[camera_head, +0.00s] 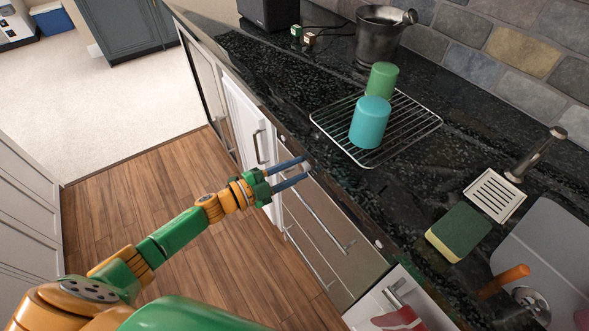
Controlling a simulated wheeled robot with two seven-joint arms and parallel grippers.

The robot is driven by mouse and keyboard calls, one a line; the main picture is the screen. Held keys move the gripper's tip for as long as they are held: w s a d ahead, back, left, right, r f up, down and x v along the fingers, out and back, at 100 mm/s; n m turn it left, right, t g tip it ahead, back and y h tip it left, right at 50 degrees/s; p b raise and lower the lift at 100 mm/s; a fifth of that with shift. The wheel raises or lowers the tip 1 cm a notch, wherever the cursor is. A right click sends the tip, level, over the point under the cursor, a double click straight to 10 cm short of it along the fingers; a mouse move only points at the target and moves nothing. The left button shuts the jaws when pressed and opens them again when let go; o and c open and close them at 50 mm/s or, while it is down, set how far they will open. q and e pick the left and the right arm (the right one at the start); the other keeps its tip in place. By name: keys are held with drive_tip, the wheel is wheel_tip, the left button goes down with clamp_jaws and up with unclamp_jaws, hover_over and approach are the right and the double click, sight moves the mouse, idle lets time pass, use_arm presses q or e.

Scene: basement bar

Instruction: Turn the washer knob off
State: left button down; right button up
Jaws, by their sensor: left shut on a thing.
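The washer (312,238) looks like a silver-fronted unit with long bar handles, set under the dark counter. A small pale knob (308,163) is at the top of its front, just below the counter edge. My left gripper (304,169) reaches in from the left with its two blue fingers at this knob, one on each side, shut on it. The fingers partly hide the knob, so its turn angle cannot be read. My right gripper is not in view.
A wire rack (414,122) with a teal cylinder (370,122) and a green cylinder (381,79) is on the black counter (330,190). A sponge (458,232), a slotted spatula (494,195) and a sink (550,240) are at right. The wooden floor (150,185) is clear.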

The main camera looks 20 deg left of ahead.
use_arm(q)
drive_tip(key=c, duration=0.5)
unclamp_jaws()
drive_tip(key=v, duration=0.7)
drive_tip(key=shift+a, duration=0.1)
